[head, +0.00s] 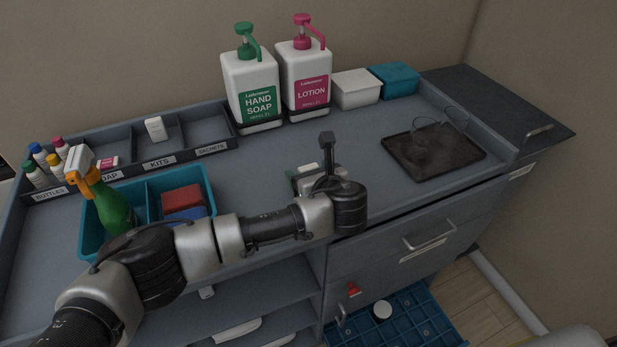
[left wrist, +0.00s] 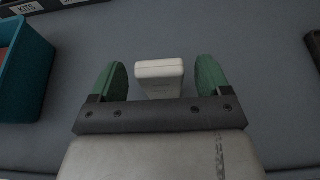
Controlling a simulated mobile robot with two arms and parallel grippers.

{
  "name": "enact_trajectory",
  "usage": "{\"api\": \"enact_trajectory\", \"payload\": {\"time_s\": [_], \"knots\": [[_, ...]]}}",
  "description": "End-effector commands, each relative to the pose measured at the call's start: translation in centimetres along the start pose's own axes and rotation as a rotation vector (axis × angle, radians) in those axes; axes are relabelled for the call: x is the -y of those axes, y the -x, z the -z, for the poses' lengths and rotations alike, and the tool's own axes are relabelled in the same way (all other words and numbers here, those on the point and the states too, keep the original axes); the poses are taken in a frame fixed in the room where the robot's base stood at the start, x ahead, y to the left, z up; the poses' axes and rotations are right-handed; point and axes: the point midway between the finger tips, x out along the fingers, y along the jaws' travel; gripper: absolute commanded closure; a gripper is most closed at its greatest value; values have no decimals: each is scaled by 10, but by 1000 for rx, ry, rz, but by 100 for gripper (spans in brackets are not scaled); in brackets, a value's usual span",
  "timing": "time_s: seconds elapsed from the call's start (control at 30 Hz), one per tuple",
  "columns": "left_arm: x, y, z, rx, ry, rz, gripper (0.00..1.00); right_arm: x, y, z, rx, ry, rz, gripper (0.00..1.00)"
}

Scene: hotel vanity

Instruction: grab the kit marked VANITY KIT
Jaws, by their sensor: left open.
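A small white box (left wrist: 160,78) lies on the grey counter in the left wrist view, between the two green fingertips of my left gripper (left wrist: 162,82). The fingers are open, with a gap on each side of the box. In the head view my left gripper (head: 318,180) is low over the middle of the counter, and my wrist hides most of the box. I cannot read any marking on this box. Another small white box (head: 155,128) stands in the organizer's compartment labelled KITS. My right gripper is not in view.
The compartment organizer (head: 215,149) runs along the back left. A teal caddy (head: 210,180) holds a green spray bottle (head: 112,205) and red and blue items. Soap (head: 252,85) and lotion (head: 304,80) dispensers stand behind. A dark tray (head: 465,160) with glasses is right.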

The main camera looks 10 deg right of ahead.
Motion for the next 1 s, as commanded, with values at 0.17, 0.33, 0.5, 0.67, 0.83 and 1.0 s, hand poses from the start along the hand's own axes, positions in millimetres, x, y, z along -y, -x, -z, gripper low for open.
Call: {"api": "enact_trajectory", "payload": {"time_s": [0.17, 0.33, 0.5, 0.67, 0.83, 1.0], "knots": [[0, -21, -1, 0, -1, -1, 22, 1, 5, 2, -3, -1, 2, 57], [1, -27, 0, -1, 0, 1, 22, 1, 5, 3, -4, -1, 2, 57], [1, -27, 0, -1, 0, 1, 25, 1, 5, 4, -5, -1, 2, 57], [1, -27, 0, -1, 0, 1, 50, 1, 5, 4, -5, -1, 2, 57], [1, -27, 0, -1, 0, 1, 75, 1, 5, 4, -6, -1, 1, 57], [1, -27, 0, -1, 0, 1, 75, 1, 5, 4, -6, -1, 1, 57]]}}
